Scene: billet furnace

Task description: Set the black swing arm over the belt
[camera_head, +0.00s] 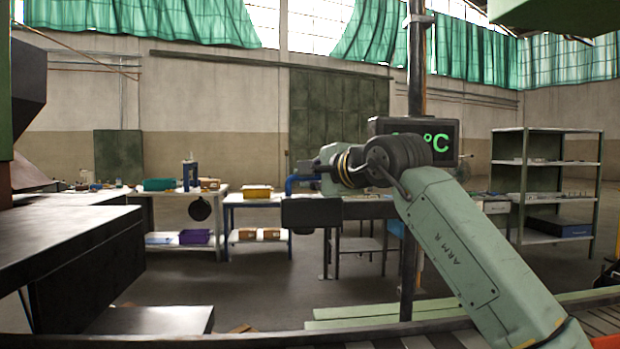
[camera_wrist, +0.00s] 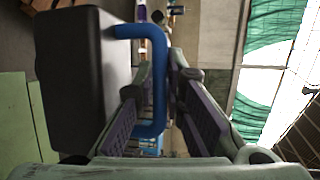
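The black swing arm shows as a dark block (camera_head: 312,212) in the middle of the head view, with a dark bar running right toward an upright post. A blue handle (camera_head: 291,183) stands on the block's left end. In the wrist view the black block (camera_wrist: 85,85) is at the left and its blue handle (camera_wrist: 160,75) loops to the right. My gripper (camera_wrist: 167,90) is open, with one finger on each side of the handle's long bar. A gap shows beside the bar; firm contact cannot be seen. A conveyor, seemingly the belt (camera_head: 605,318), runs along the bottom right.
A dark post (camera_head: 408,265) stands by my arm, with a display (camera_head: 448,142) showing green °C. A dark slab (camera_head: 75,240) juts in at left. Benches with bins (camera_head: 257,191) and a green shelf rack (camera_head: 547,165) stand behind. Floor between slab and benches looks mostly clear.

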